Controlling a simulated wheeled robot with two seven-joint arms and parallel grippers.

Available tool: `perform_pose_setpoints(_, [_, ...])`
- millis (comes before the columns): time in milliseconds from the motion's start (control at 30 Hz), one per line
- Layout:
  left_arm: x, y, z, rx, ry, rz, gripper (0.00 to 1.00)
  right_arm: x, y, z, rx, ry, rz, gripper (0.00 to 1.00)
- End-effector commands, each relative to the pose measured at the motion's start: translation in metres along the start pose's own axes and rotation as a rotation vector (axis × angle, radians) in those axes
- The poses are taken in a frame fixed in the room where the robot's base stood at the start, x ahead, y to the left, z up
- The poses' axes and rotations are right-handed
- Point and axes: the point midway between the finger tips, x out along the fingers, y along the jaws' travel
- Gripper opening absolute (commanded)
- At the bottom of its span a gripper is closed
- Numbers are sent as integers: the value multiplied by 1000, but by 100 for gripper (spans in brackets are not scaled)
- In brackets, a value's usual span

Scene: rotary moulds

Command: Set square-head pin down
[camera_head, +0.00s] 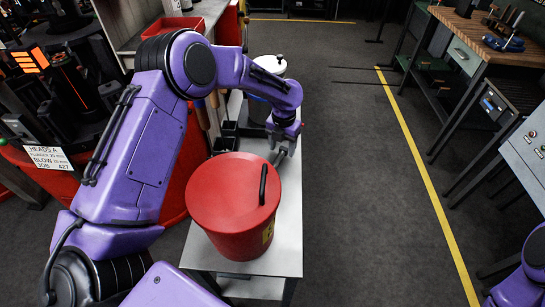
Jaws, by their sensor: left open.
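My left arm reaches from the left over a narrow grey table (288,235). My left gripper (279,158) points down just behind a red lidded bin on this table. Its jaws are open, and I make out nothing held between them. I cannot pick out a square-head pin; the gripper and bin may hide it. Only a purple part of my right arm shows at the lower right edge; its gripper is out of view.
The red bin (232,205) with a black lid handle fills the near table. Behind are black holders (228,136) and a white-lidded container (270,66). Workbenches (470,40) stand at right. The grey floor with a yellow line between is clear.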

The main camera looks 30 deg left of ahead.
Motion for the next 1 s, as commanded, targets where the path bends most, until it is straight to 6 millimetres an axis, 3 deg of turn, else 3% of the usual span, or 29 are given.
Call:
perform_pose_setpoints(267, [6, -1, 0, 1, -2, 0, 60, -1, 0, 0, 0, 0, 0, 60])
perform_pose_setpoints(400, [6, -1, 0, 1, -2, 0, 14, -1, 0, 0, 0, 0, 0, 60])
perform_pose_setpoints(467, [6, -1, 0, 1, -2, -1, 0, -1, 0, 0, 0, 0, 0, 60])
perform_pose_setpoints(767, [1, -1, 1, 1, -4, -1, 0, 1, 0, 1, 0, 0, 0, 60])
perform_pose_setpoints(1000, [-50, -2, 2, 1, -7, -3, 0, 16, -1, 7, 0, 0, 0, 60])
